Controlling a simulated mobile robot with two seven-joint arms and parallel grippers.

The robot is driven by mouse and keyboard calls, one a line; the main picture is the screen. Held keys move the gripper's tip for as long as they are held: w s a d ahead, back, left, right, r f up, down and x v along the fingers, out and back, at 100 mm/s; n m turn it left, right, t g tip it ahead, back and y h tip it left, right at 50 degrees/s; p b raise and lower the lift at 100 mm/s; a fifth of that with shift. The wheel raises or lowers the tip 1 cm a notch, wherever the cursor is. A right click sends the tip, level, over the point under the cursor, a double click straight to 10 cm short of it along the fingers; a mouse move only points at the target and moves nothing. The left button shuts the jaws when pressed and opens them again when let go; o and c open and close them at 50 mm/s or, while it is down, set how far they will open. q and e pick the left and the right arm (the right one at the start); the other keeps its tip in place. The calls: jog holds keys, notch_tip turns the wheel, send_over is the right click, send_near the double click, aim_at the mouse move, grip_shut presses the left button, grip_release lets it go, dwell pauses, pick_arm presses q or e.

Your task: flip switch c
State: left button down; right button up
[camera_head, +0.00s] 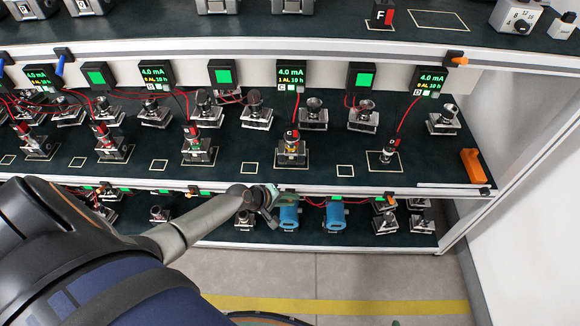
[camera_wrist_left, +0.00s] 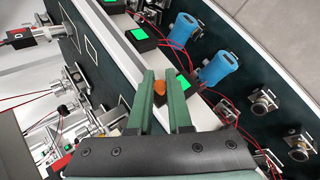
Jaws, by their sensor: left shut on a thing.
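My left gripper (camera_head: 272,193) is at the front edge of the middle shelf, below the display marked C (camera_head: 291,74). In the left wrist view its green fingers (camera_wrist_left: 161,78) are closed around the small orange lever (camera_wrist_left: 160,87) of a black switch box at the shelf edge. No letter can be read on that switch, and in the head view the gripper and hand hide it. A device with a red cap marked C (camera_head: 292,135) stands on the shelf above the gripper.
Two blue cylinders (camera_head: 289,216) stand just below the hand. An orange block (camera_head: 472,164) lies at the right end of the shelf. Open floor (camera_head: 360,275) is in front.

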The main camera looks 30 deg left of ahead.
pick_arm(q)
jog(key=c, duration=0.8)
grip_release()
jog(key=shift+c, duration=0.2)
pick_arm(e)
jog(key=shift+r, duration=0.1)
jog(key=shift+r, duration=0.1)
pick_arm(q)
jog(key=shift+s+a+r, duration=0.1)
jog(key=shift+s+r, duration=0.05)
jog(key=shift+r, duration=0.05)
jog(key=p+v, duration=0.4)
jog(key=v, duration=0.8)
jog(key=shift+p, duration=0.4)
pick_arm(e)
jog(key=shift+s+d+r+h, duration=0.2)
jog(key=shift+s+d+r, duration=0.15)
jog(key=shift+d+r, duration=0.3)
jog(key=shift+s+d+r+h, duration=0.2)
jog(key=shift+s+d+r, duration=0.2)
jog(key=shift+d, duration=0.35)
jog(key=shift+w+a+r, duration=0.1)
jog(key=shift+w, duration=0.1)
